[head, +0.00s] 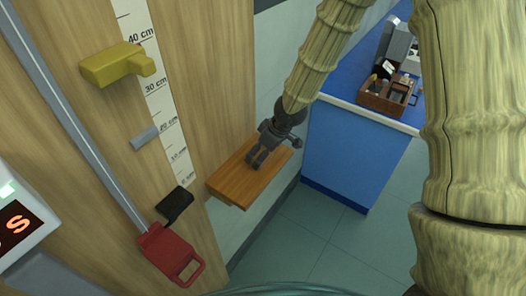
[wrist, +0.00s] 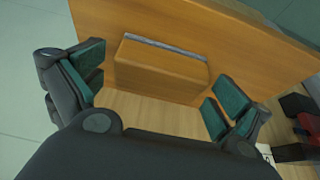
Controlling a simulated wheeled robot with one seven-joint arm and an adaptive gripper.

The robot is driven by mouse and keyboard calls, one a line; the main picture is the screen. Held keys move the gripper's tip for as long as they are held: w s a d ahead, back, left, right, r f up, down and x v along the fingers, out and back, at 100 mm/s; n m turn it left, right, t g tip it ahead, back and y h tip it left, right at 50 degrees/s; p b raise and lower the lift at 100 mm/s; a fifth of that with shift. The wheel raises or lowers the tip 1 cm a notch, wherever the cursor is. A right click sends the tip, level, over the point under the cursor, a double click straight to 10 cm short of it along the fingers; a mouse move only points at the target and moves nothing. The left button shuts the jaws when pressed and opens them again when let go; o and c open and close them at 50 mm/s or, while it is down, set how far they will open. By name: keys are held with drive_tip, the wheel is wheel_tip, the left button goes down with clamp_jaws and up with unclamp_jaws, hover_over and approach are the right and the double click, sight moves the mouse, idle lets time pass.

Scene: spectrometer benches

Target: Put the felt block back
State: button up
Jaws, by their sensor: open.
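The felt block (wrist: 162,70), a wooden block with a grey felt strip along its far edge, shows in the wrist view against the small wooden shelf (wrist: 250,38). My gripper (wrist: 160,78) is open, with green-padded fingers on the left and right of the block. A gap shows between the block and the fingers on each side. In the head view, my gripper (head: 258,160) is above the shelf (head: 235,190), and I cannot make out the block there. Whether the block rests on the shelf is not clear.
A tall wooden board carries a scale (head: 158,90), a yellow piece (head: 118,63), a grey peg (head: 144,138), a black piece (head: 175,204) and a red handle (head: 170,255) on a metal rod. A blue bench (head: 350,150) with a tool tray (head: 378,104) stands right.

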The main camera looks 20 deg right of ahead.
drive_tip(key=b+v, duration=0.1)
drive_tip(key=v, duration=1.1)
idle(0.4)
